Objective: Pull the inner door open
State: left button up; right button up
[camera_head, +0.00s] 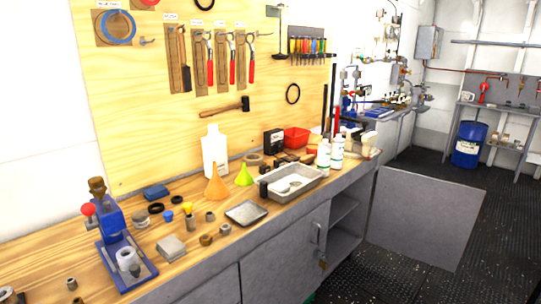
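A grey cabinet is built in under the wooden workbench. One grey door panel (425,217) stands swung wide open at the right, out over the dark floor. To its left, the cabinet opening (343,228) shows a shelf inside. Left of the opening, another grey door (285,262) looks closed, flush with the cabinet front. It has an upright handle (316,233) near its right edge, and a small brass-coloured thing (323,263) hangs below the handle. I cannot tell which door is the inner one. Neither of my grippers is in view.
The workbench (215,262) holds a blue press (115,245), a metal tray (290,184), bottles, funnels and small parts. Tools hang on the wooden wall board. A blue drum (468,145) stands at the back right. Dark floor (400,275) lies clear in front of the open panel.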

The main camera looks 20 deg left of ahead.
aim_at(285, 269)
jog(key=i+l+u, duration=0.2)
jog(key=u, duration=0.15)
jog(key=i+l+u, duration=0.15)
jog(key=l+u, duration=0.2)
jog(key=i+l+u, duration=0.1)
jog(key=l+u, duration=0.6)
jog(key=i+l+u, duration=0.1)
jog(key=l+u, duration=0.25)
jog(key=l, duration=0.6)
jog(key=l+u, duration=0.15)
jog(key=l, duration=1.05)
jog(key=k+l+u, duration=0.15)
jog(key=l, duration=1)
jog(key=k+l+u, duration=0.1)
jog(key=l, duration=0.5)
jog(key=k+l+u, duration=0.1)
jog(key=l, duration=0.5)
